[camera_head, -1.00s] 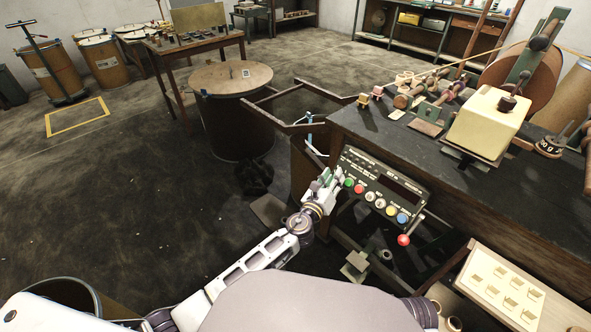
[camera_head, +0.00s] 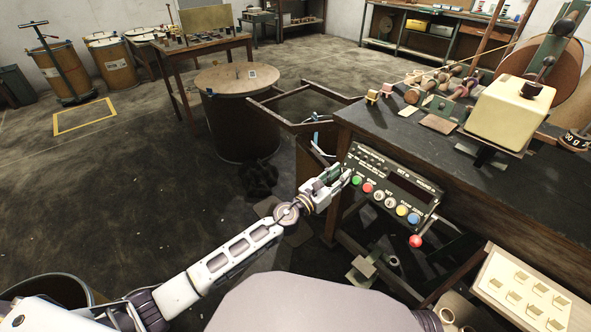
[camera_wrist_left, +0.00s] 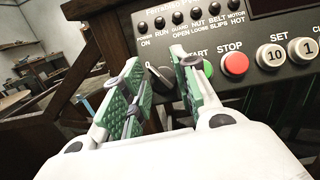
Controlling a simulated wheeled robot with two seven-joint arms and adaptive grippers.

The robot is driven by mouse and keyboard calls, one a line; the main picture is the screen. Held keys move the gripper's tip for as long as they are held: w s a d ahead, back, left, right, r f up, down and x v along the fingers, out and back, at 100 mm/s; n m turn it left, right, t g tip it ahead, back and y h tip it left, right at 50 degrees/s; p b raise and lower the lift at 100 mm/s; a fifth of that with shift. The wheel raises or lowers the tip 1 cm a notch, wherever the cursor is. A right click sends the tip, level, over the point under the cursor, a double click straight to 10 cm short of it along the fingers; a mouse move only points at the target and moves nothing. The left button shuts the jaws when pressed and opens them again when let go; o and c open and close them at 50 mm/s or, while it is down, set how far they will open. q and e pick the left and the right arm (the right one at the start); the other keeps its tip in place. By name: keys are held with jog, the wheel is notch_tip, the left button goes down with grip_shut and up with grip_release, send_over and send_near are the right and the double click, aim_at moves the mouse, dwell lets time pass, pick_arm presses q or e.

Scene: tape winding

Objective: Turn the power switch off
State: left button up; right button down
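The black control panel (camera_head: 400,175) is on the front of the dark workbench, with a row of coloured buttons. My left gripper (camera_head: 345,178) is at the panel's left end, beside the green button (camera_head: 355,181). In the left wrist view, the power switch (camera_wrist_left: 158,74), a small dark lever-like knob, sits below the POWER ON label. The two green-padded fingers (camera_wrist_left: 158,64) stand apart on either side of it, with gaps visible. The green START button (camera_wrist_left: 207,70) is partly hidden by the right finger. In the head view the switch is hidden by my gripper. My right gripper is not in view.
The red STOP button (camera_wrist_left: 235,63) is close to the right finger. A red-balled lever (camera_head: 416,241) hangs below the panel. A cream block (camera_head: 509,112) stands on the bench. A cream tray (camera_head: 520,290) is at lower right. Floor to the left is open.

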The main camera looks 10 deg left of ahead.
pick_arm(q)
jog(key=shift+w+a+m+g+h+b, duration=0.1)
jog(key=shift+m+g+h+b, duration=0.7)
jog(key=shift+m, duration=0.95)
jog(key=shift+w+a+m+g+h+b, duration=0.1)
jog(key=shift+m+g+h+b, duration=0.45)
jog(key=shift+m+g+b, duration=0.85)
jog(key=shift+w+a+m+g+h+b, duration=0.1)
jog(key=shift+m+g+h+b, duration=0.5)
jog(key=shift+m, duration=1.45)
